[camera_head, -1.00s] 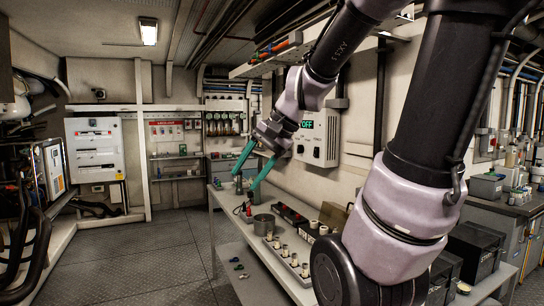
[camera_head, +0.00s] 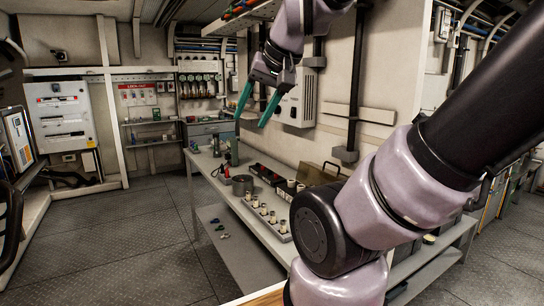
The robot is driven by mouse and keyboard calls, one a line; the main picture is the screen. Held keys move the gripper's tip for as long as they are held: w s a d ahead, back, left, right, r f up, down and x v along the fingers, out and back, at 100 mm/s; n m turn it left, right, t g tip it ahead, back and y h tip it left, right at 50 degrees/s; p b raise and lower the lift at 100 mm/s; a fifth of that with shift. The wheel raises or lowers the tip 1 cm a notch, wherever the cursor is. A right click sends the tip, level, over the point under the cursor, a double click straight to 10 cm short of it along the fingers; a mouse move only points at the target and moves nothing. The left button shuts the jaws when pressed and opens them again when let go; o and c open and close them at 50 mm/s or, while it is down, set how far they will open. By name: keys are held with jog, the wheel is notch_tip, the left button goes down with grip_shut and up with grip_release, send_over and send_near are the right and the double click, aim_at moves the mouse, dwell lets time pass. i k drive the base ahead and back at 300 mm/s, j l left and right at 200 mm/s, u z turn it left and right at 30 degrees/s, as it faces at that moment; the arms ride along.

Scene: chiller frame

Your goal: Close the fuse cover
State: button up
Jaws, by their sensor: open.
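No part is plainly recognisable as the fuse cover. A white wall cabinet (camera_head: 62,118) with rows of dark slots and a red label hangs at the left. A tray (camera_head: 283,237) with several pale, fuse-like cylinders (camera_head: 262,209) lies on the bench, beside a dark box with red parts (camera_head: 268,174). Whether a cover belongs to any of these, I cannot tell. My gripper (camera_head: 251,120) has two teal fingers spread apart, pointing down and left with nothing between them. It appears above the bench, apart from the things on it.
The long grey bench (camera_head: 224,197) also carries a metal pot (camera_head: 242,185) and a brown case (camera_head: 322,174). A white control box (camera_head: 300,97) is on the wall behind my gripper. The floor (camera_head: 130,235) left of the bench is open.

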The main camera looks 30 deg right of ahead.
aim_at(335, 175)
jog(key=z, duration=1.2)
jog(key=i+l+u, duration=0.2)
jog(key=i+l, duration=0.15)
jog(key=l, duration=0.15)
